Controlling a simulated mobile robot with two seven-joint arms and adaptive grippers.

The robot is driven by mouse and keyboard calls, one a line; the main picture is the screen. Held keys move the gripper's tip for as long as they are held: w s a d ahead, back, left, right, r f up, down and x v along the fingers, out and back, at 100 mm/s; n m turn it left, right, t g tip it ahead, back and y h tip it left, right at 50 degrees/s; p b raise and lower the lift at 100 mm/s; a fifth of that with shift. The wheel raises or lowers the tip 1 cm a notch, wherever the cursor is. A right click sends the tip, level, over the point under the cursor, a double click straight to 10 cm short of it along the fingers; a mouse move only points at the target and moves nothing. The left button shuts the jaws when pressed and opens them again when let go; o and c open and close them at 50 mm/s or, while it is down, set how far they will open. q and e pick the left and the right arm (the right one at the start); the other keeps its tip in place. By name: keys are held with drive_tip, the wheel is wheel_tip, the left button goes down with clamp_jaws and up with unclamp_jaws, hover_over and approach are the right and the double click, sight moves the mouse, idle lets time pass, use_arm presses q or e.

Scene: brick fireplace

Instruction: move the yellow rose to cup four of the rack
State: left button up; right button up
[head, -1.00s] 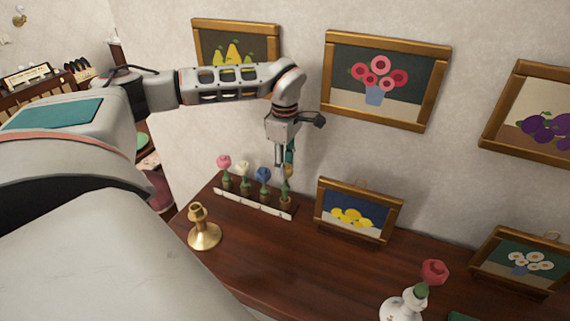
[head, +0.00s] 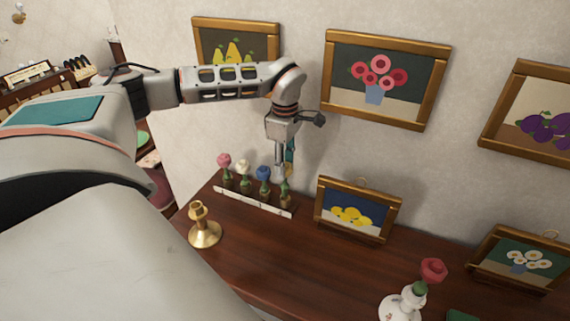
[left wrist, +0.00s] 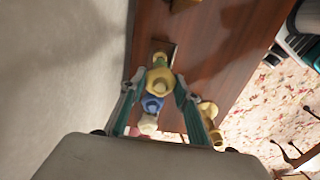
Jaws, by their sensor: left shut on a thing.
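The yellow rose (left wrist: 160,80) sits between the fingertips of my left gripper (head: 285,172), which is shut on it; the left wrist view looks down on the bloom. In the head view the fingers mostly hide the bloom. Its green stem stands upright at the rightmost cup (head: 286,202) of the rack (head: 252,204); I cannot tell how deep it sits. Pink (head: 224,160), white (head: 243,168) and blue (head: 263,174) roses stand in the other cups to the left. My right gripper is out of view.
A brass candlestick (head: 205,228) stands in front of the rack. A framed lemon picture (head: 352,214) leans just right of the rack, near the wall. A white vase (head: 403,303) with a red rose (head: 433,271) stands further right. The middle of the wooden mantel (head: 290,262) is clear.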

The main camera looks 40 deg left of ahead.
use_arm(q)
drive_tip(key=shift+f+b, duration=0.4)
drive_tip(key=shift+f, duration=1.65)
drive_tip(key=o, duration=1)
wheel_tip(320, 180, up, 12)
idle(0.8)
